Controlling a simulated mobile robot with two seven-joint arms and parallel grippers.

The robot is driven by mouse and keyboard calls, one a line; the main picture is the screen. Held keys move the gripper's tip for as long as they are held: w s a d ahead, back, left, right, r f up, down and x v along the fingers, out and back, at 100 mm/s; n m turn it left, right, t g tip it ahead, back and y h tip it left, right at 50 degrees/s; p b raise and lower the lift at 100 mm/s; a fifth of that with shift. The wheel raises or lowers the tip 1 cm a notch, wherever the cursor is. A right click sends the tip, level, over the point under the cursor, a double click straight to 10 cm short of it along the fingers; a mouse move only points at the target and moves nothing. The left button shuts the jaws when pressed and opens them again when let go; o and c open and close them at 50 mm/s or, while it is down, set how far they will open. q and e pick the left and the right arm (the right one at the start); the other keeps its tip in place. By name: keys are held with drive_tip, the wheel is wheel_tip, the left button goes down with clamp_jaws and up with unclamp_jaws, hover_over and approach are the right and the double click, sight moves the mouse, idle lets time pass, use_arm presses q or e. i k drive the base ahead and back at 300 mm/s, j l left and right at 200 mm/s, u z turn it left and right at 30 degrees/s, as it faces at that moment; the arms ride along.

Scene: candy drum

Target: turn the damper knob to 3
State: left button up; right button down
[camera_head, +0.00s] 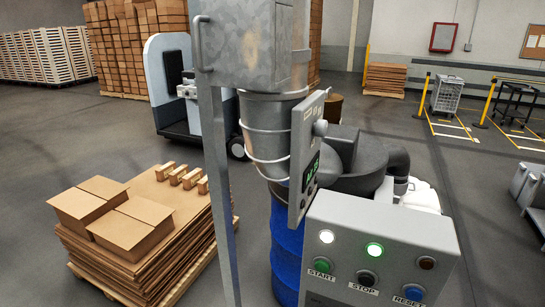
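A narrow grey panel (298,185), seen nearly edge-on, stands beside the metal duct. A round grey knob (320,127) sticks out near its top; no number or pointer on it can be read, and I cannot tell whether it is the damper knob. A small display (311,171) with green characters sits below it. Neither of my grippers is in view.
A grey control box (380,240) has START, STOP and RESET buttons and a lit green lamp. A blue drum (286,245) stands under the metal hopper (250,45). A grey post (217,170) stands in front. Cardboard (150,235) is stacked left.

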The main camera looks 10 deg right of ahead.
sight(319, 128)
drive_tip(key=i+l+u, duration=0.15)
drive_tip(key=l+u, duration=0.2)
drive_tip(key=l, duration=0.2)
drive_tip(key=i+l+u, duration=0.1)
drive_tip(key=l+u, duration=0.3)
drive_tip(key=l, duration=0.15)
drive_tip(key=l+u, duration=0.35)
drive_tip(key=l, duration=0.25)
drive_tip(key=l+u, duration=0.35)
drive_tip(key=l, duration=0.25)
drive_tip(key=k+l+u, duration=0.15)
drive_tip(key=l+u, duration=0.2)
drive_tip(key=l, duration=0.2)
drive_tip(key=k+l+u, duration=0.2)
drive_tip(key=l+u, duration=0.2)
drive_tip(key=l, duration=0.15)
drive_tip(key=k+l+u, duration=0.55)
drive_tip(key=l+u, duration=0.15)
drive_tip(key=l, duration=0.2)
